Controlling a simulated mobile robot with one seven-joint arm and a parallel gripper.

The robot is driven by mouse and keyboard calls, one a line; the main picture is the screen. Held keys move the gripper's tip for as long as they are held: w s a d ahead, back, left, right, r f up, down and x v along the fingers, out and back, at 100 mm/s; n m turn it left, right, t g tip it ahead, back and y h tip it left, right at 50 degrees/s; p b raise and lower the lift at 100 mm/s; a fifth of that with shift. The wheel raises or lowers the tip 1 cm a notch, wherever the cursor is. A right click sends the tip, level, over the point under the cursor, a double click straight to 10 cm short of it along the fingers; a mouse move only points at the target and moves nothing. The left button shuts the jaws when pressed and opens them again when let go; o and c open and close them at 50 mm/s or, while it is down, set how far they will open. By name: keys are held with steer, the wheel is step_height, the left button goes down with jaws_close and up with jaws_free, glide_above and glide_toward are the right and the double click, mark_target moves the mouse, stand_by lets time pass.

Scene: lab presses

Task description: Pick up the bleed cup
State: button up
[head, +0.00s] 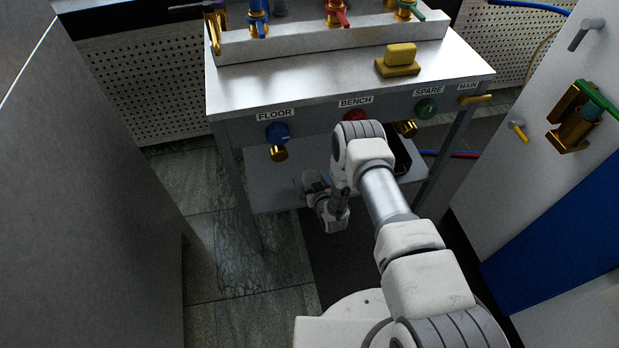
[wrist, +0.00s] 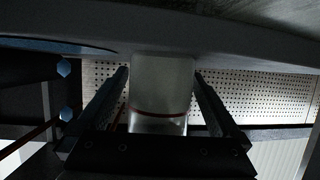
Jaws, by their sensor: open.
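The bleed cup (wrist: 162,85) is a pale, translucent vessel with a thin red line near its lower end in the wrist view. My gripper (wrist: 161,73) is open, with one dark finger on each side of the cup. A narrow gap shows beside the cup at the fingertips, so I cannot see firm contact. In the head view my gripper (head: 311,186) reaches in under the bench top, above the lower shelf. The cup cannot be made out in the head view.
The bench (head: 300,85) carries valves labelled FLOOR, BENCH, SPARE and MAIN on its front. Its lower shelf (head: 275,193) is below my arm. A dark object (head: 402,158) is right of my arm. Grey cabinet (head: 90,180) stands left, and a white panel (head: 550,60) right.

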steer(key=shift+w+a+f, duration=0.1)
steer(key=shift+w+f, duration=0.05)
steer(key=shift+w, duration=0.15)
steer(key=shift+c, duration=0.3)
steer(key=c, duration=1.3)
steer(key=shift+o, duration=0.2)
